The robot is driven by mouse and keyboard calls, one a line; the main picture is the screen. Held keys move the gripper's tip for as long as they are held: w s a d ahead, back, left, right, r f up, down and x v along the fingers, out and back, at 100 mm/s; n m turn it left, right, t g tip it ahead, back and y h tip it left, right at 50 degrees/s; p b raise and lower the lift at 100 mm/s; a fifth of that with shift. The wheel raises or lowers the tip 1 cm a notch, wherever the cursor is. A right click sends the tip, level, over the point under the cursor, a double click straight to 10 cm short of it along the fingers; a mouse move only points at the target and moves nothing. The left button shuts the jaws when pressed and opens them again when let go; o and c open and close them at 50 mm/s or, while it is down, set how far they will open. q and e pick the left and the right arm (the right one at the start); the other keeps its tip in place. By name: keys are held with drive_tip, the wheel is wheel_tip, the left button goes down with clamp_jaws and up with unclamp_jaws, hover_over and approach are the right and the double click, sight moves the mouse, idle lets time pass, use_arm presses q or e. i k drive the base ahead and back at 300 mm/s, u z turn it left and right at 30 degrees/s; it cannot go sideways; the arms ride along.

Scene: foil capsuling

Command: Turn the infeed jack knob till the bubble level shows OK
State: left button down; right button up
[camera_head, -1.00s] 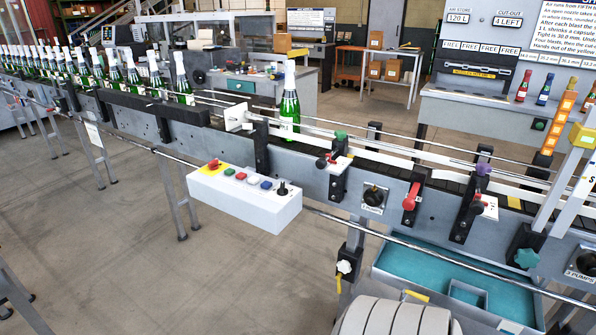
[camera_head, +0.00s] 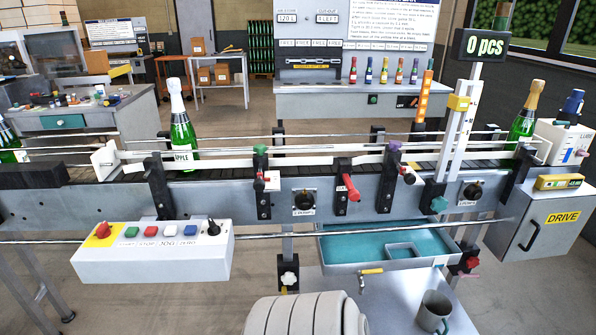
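Under the conveyor, a white star-shaped knob (camera_head: 289,278) sits on a dark clamp at a vertical post, left of the teal tray. A similar red knob (camera_head: 470,262) sits on a post to the right of the tray. Neither carries a readable label, so I cannot tell which is the infeed jack knob. A yellow bar (camera_head: 558,182) with a small green window lies on top of the drive box and looks like the bubble level. Its bubble and reading are too small to make out. Neither of my grippers is in view.
The conveyor (camera_head: 225,195) crosses the view, with a green bottle (camera_head: 183,135) on it. A white button box (camera_head: 150,252) juts out at front left. The teal tray (camera_head: 385,250), a grey mug (camera_head: 434,310) and the drive box (camera_head: 540,222) are at right. Floor at lower left is clear.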

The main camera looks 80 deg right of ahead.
sight(289, 278)
drive_tip(key=z, duration=1)
drive_tip(key=i, duration=0.9)
drive_tip(key=z, duration=0.95)
